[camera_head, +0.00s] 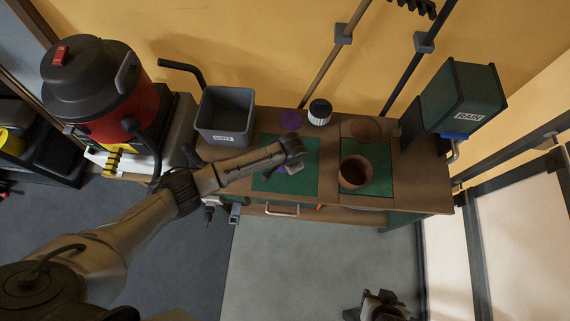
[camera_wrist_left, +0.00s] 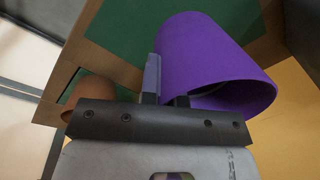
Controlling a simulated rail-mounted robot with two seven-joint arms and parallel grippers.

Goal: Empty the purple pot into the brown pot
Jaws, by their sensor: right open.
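The purple pot (camera_wrist_left: 210,60) fills the upper middle of the left wrist view, its open rim toward the camera. My left gripper (camera_wrist_left: 167,96) is at its rim, one finger outside the wall and one at the mouth, and appears shut on the wall. In the head view my left gripper (camera_head: 287,163) covers most of the pot; only a bit of purple shows. I cannot tell if the pot touches the mat. The brown pot (camera_head: 350,178) stands to the right, upright; its edge shows in the wrist view (camera_wrist_left: 90,88). My right gripper (camera_head: 383,306) is open, low and away from the bench.
Green mats (camera_head: 308,184) lie on the wooden bench (camera_head: 410,190). Behind are a purple saucer (camera_head: 291,120), a white-and-black round item (camera_head: 320,112) and a brown saucer (camera_head: 365,129). A grey bin (camera_head: 224,114) stands left, a dark green RAIN box (camera_head: 462,94) right.

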